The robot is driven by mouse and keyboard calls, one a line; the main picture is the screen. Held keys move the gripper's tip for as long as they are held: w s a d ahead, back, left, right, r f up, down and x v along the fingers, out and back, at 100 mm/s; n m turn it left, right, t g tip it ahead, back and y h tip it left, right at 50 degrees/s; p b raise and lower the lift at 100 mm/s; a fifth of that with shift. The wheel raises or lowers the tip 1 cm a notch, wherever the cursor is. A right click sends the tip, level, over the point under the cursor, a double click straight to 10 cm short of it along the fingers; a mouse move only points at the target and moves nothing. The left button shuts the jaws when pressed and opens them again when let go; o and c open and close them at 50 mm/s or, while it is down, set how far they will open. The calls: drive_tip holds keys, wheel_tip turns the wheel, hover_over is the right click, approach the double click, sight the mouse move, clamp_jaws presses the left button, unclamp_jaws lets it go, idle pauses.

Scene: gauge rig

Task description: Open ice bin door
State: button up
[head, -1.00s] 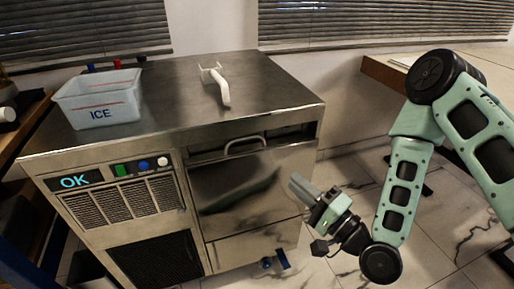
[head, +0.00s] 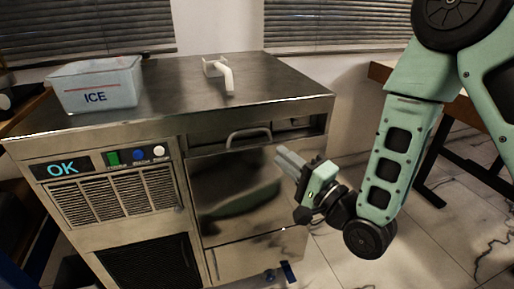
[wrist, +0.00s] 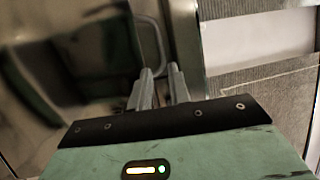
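The ice bin door (head: 236,192) is a shiny steel panel on the front right of the ice machine (head: 110,135). It looks shut, with a dark gap above it. A curved metal handle (head: 249,137) sits at its top edge and also shows in the wrist view (wrist: 152,45). My gripper (head: 281,152) is in front of the door, right of and slightly below the handle. In the wrist view, its two fingers (wrist: 161,77) point toward the handle with a narrow gap between them. Nothing shows between them, and they appear apart from the handle.
On the machine top stand a clear bin labelled ICE (head: 97,85) and a white scoop (head: 219,72). A wooden table (head: 380,72) stands at the right. Tiled floor lies right of the machine.

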sight(257, 147)
drive_tip(key=b+x, duration=0.3)
drive_tip(key=x, duration=0.6)
drive_tip(key=shift+w+a+r, duration=0.15)
drive_tip(key=shift+w+a, duration=0.05)
drive_tip(key=shift+w, duration=0.05)
clamp_jaws()
